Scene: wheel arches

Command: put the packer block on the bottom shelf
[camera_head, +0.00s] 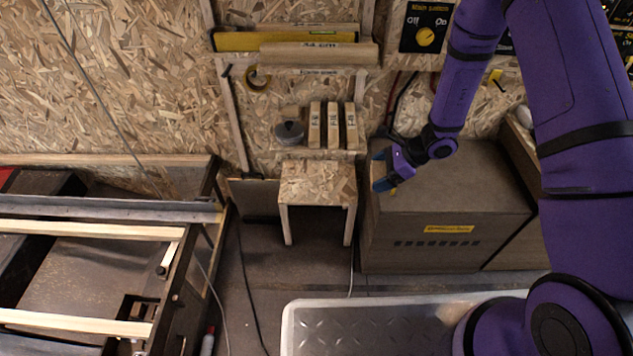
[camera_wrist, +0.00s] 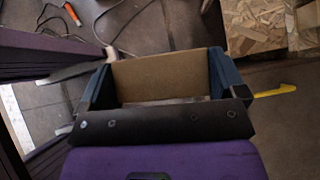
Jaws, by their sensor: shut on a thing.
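My gripper (camera_head: 382,170) is over the left edge of the brown cabinet, right of the small chipboard stool. In the wrist view my gripper (camera_wrist: 160,65) has its blue fingers on both sides of a plain tan block (camera_wrist: 165,76), taken as the packer block, and is shut on it. In the head view the block is mostly hidden by the fingers. The lower wall shelf (camera_head: 265,154) is left of my gripper. It holds a grey round thing (camera_head: 290,132) and several upright wooden blocks (camera_head: 332,126).
The upper shelf (camera_head: 368,62) holds long wooden pieces. The chipboard stool (camera_head: 318,180) stands below the lower shelf. The brown cabinet (camera_head: 450,205) is under and right of my gripper. A bench frame (camera_head: 90,232) stands left.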

